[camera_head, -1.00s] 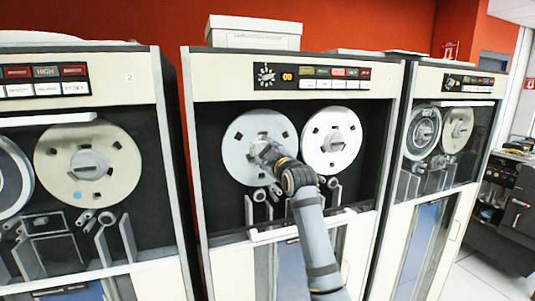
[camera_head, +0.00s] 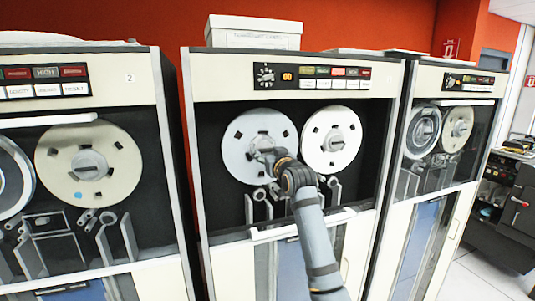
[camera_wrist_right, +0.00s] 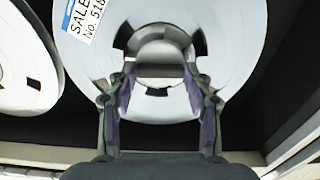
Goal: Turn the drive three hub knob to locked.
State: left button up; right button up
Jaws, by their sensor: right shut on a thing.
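The middle tape drive (camera_head: 290,215) stands right of the drive marked 2 and carries two reels. Its left reel (camera_head: 238,165) is pale grey with dark cutouts. In the right wrist view, the grey hub knob (camera_wrist_right: 163,52) sits at the reel's centre. The fingers of the right gripper (camera_wrist_right: 160,82) are shut on it, one on each side. The knob's lock marking cannot be read. My left gripper is not in view.
The middle drive's right reel (camera_head: 331,140) is close beside my right gripper. A control panel (camera_head: 312,77) is above, and tape guides (camera_head: 262,195) are below. The drive marked 2 (camera_head: 128,77) and another drive (camera_head: 455,125) flank it.

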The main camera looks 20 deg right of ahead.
dwell(0.4)
jog(key=o, duration=1.2)
jog(key=shift+c, duration=0.2)
jog(key=shift+s, duration=0.15)
jog(key=s, duration=1.1)
jog(key=shift+s+d, duration=0.15)
jog(key=shift+s, duration=0.15)
